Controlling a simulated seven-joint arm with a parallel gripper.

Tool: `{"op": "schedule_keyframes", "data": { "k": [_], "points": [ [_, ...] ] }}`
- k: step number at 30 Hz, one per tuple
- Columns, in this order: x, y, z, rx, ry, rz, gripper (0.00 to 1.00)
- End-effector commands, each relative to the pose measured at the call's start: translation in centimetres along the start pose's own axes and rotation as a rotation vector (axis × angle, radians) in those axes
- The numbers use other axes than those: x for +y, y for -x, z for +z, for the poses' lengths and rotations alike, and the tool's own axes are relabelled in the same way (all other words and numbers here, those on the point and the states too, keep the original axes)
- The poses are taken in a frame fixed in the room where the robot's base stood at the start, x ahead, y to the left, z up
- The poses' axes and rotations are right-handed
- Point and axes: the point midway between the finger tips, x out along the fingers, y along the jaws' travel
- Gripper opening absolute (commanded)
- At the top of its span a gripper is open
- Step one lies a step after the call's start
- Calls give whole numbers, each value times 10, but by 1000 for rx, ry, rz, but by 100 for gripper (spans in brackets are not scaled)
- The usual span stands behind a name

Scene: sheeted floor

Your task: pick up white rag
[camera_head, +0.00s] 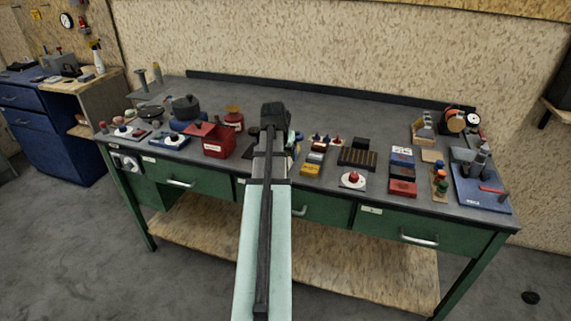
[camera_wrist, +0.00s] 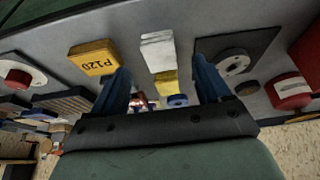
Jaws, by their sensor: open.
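A white, folded-looking block (camera_wrist: 158,50), which may be the white rag, lies on the grey bench top in the wrist view. A yellow piece (camera_wrist: 166,84) is right beside it. My gripper (camera_wrist: 161,66) is open, with its two blue fingers apart on either side of the white and yellow pieces as seen from the wrist. I see no contact, and the height above the bench is hard to tell. In the head view my own arm covers this spot, so the white piece and the fingers are hidden there.
A yellow P120 block (camera_wrist: 92,58) lies close to one finger. A dark plate with a grey disc (camera_wrist: 235,62) and a red round container (camera_wrist: 288,92) are on the other side. The bench (camera_head: 330,105) is crowded along its front; its back strip is clear.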

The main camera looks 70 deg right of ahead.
Motion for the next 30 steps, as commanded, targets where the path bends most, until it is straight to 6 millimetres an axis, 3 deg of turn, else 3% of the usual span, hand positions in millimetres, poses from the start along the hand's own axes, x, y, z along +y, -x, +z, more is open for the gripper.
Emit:
{"op": "schedule_keyframes", "data": {
  "k": [13,22,30],
  "points": [
    [0,-45,-8,-1,1,0,77],
    [0,-50,-7,1,0,0,77],
    [0,-50,-7,1,0,0,53]
  ]
}}
